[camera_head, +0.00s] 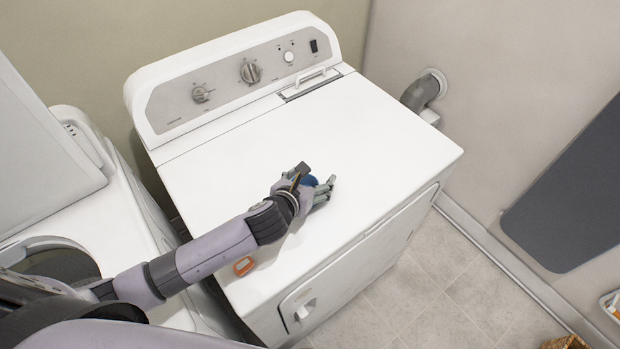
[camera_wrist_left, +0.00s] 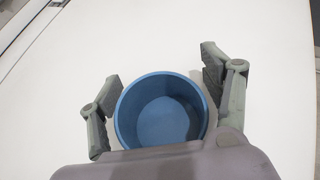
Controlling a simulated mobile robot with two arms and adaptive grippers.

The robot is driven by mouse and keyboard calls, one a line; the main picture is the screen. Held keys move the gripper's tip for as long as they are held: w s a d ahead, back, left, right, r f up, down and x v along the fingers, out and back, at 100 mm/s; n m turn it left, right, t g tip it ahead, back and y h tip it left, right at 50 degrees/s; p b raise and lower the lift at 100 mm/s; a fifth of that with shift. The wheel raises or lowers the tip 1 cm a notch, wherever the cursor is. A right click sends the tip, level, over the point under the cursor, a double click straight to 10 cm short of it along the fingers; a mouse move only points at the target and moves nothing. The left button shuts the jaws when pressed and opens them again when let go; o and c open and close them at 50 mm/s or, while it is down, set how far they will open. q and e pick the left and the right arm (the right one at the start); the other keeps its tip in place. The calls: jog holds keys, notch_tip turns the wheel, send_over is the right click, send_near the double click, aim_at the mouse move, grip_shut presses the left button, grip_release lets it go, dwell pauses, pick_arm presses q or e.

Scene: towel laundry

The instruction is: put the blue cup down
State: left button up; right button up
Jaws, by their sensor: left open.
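The blue cup (camera_wrist_left: 162,118) stands upright on the white dryer top (camera_head: 390,145), its empty inside showing in the left wrist view. In the head view only a bit of the cup (camera_head: 310,181) shows behind my left gripper (camera_head: 327,190). My left gripper also shows in the left wrist view (camera_wrist_left: 160,75). It is open, with one finger on each side of the cup. The left finger is very close to the cup wall; I cannot tell if it touches. The right finger stands slightly apart from the rim. My right gripper is not in view.
An orange object (camera_head: 243,266) lies near the dryer's front left edge. A control panel (camera_head: 240,78) rises at the back. A white washer (camera_head: 110,235) with an open lid stands on the left. The right part of the dryer top is clear.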

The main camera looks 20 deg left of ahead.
pick_arm(q)
jog(key=shift+r, duration=0.2)
jog(key=b+v, duration=0.1)
jog(key=v, duration=1.1)
